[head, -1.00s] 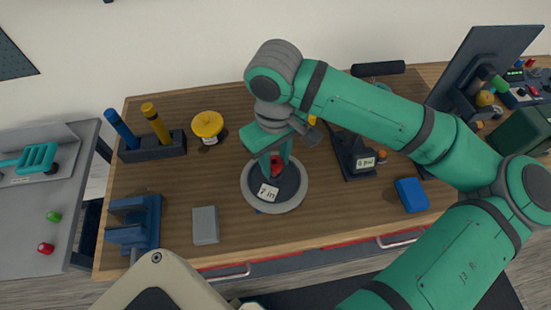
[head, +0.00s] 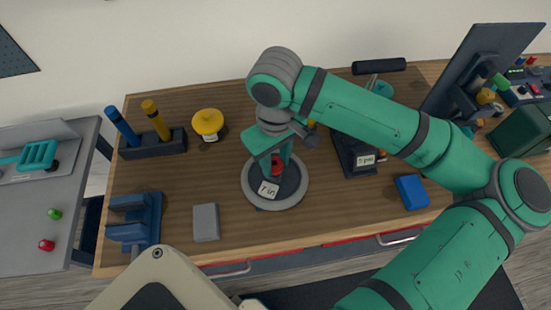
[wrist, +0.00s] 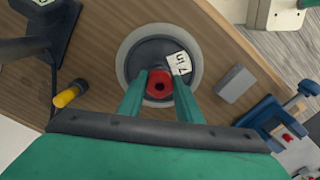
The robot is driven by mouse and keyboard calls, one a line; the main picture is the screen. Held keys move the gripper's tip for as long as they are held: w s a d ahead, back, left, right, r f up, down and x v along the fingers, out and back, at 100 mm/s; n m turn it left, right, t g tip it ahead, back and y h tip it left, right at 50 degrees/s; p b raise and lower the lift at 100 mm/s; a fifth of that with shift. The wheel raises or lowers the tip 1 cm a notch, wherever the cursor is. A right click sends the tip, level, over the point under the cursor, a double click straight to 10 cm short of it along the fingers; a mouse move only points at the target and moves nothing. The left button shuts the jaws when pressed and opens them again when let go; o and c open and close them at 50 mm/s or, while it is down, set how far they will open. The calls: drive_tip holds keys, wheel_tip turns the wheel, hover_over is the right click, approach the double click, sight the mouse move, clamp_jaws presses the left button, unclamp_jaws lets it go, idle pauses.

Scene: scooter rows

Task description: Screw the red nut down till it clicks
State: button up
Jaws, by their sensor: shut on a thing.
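The red nut (wrist: 159,84) sits over the middle of a round dark base with a grey rim (wrist: 126,63) and a white label, on the wooden table. It also shows in the head view (head: 276,166), partly hidden by the fingers. My gripper (wrist: 159,90) points down over the base, its two green fingers on either side of the nut and shut on it. In the head view my gripper (head: 275,165) stands upright above the base. A dark hole shows in the nut's centre. The thread under the nut is hidden.
A grey block (head: 206,222) and a blue vise-like fixture (head: 134,222) lie to the left. A yellow-topped jar (head: 207,122) and a dark rack (head: 153,146) stand behind. A black stand (head: 356,155) and a blue block (head: 411,192) are to the right.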

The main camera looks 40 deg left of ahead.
drive_tip(key=shift+f, duration=0.35)
drive_tip(key=o, duration=1.1)
wheel_tip(320, 180, up, 11)
drive_tip(key=shift+f, duration=0.15)
